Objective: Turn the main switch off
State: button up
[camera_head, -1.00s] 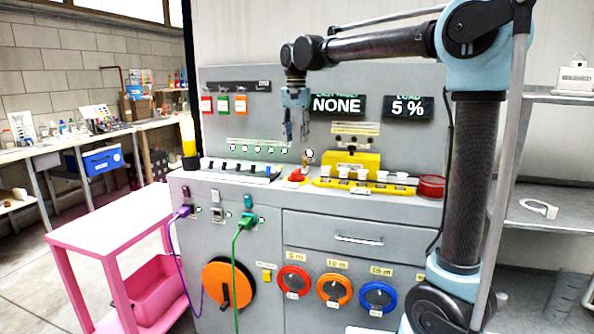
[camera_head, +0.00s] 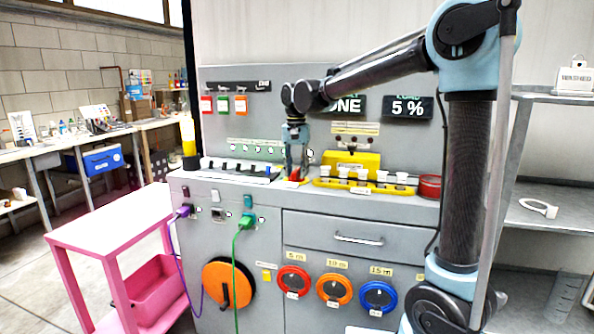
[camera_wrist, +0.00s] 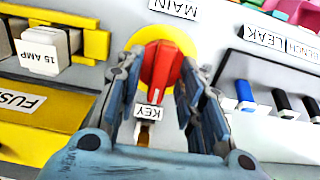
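The main switch is a red handle (camera_wrist: 160,68) on a yellow round plate, under a white MAIN label (camera_wrist: 173,8) in the wrist view. It also shows as a small red spot (camera_head: 293,178) on the grey console top (camera_head: 200,178) in the head view. My gripper (camera_head: 296,174) points down over it. In the wrist view my gripper (camera_wrist: 162,62) has one finger on each side of the red handle. The fingers are apart, with narrow gaps seeming to remain beside the handle; firm contact cannot be made out.
A KEY label (camera_wrist: 148,112) sits close to the switch, between my fingers. A yellow fuse holder (camera_wrist: 68,45) is on one side, and a row of small switches (camera_wrist: 283,103) on the other. The LOAD display (camera_head: 408,108) reads 5 %.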

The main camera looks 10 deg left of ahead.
grip_shut()
jog(key=shift+n, duration=0.3)
jog(key=n, duration=0.4)
jog(key=shift+n, duration=0.3)
jog(key=n, duration=0.8)
jog(key=shift+n, duration=0.4)
jog(key=shift+d+n, duration=0.1)
jog(key=shift+n, duration=1.8)
